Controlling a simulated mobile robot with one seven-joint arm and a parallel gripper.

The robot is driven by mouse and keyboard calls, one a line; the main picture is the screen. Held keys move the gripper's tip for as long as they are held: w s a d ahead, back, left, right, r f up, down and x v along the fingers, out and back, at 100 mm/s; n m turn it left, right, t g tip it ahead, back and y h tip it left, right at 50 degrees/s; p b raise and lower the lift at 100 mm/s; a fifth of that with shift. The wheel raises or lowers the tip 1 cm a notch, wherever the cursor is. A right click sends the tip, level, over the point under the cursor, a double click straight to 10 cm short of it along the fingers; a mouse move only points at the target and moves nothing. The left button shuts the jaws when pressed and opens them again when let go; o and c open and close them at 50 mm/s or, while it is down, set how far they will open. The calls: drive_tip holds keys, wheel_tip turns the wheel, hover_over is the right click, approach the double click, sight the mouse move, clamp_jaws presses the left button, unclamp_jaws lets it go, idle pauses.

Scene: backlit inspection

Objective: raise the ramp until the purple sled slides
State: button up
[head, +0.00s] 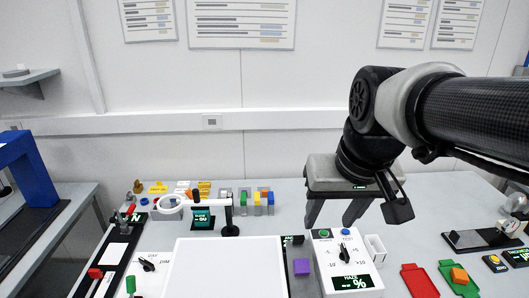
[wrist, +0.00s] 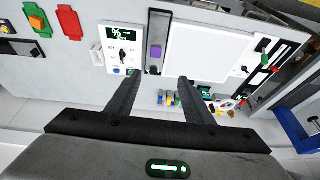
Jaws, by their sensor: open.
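The purple sled (head: 302,266) rests on a dark narrow ramp (head: 300,289) left of the white control box. In the wrist view the sled (wrist: 156,52) sits near the lower end of the dark ramp (wrist: 158,27). The ramp looks low, but I cannot tell its tilt. A small dark block with a display (head: 297,240) is at its far end. My gripper (head: 330,222) is open and empty, behind and above the control box and the ramp's far end. In the wrist view my gripper (wrist: 159,78) has its fingers apart, pointing toward the ramp end.
A white control box (head: 345,265) with a knob and buttons stands right of the ramp. A large white panel (head: 224,270) lies left of it.

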drive_tip(key=w+f+g, duration=0.1)
drive_tip(key=w+f, duration=0.3)
drive_tip(key=w, duration=0.4)
drive_tip(key=w+f+g+p, duration=0.1)
drive_tip(key=w+f+g, duration=0.15)
drive_tip(key=w, duration=0.45)
drive_tip(key=w+f+g, duration=0.1)
drive_tip(key=w+f, duration=0.3)
drive_tip(key=w, duration=0.4)
wheel_tip(320, 180, down, 18)
drive_tip(key=shift+s+r+p, duration=0.1)
drive_tip(key=shift+s+p, duration=0.05)
drive_tip(key=shift+p, duration=0.4)
clamp_jaws()
